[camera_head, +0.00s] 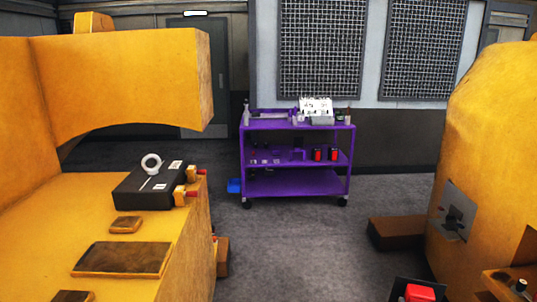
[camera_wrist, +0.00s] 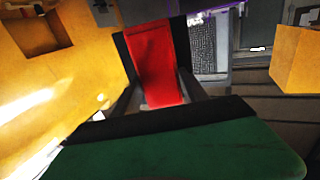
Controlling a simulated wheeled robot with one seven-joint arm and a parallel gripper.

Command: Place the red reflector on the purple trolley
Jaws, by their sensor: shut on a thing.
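The red reflector (camera_wrist: 155,65) is a flat red panel with a dark edge, held between the two grey fingers of my gripper (camera_wrist: 160,95) in the wrist view. In the head view the red reflector (camera_head: 420,293) shows partly at the bottom edge, right of centre, with dark parts around it. The purple trolley (camera_head: 295,184) stands across the room in the head view, well apart from the reflector. It has three shelves. The top holds a white box and small items, and the middle holds two small red-and-black things.
A big yellow casting (camera_head: 120,190) at left bears a black case (camera_head: 145,187) with a white ring on it. Another yellow casting (camera_head: 490,150) stands at right, with a brown block (camera_head: 396,232) beside it. Grey floor between is clear.

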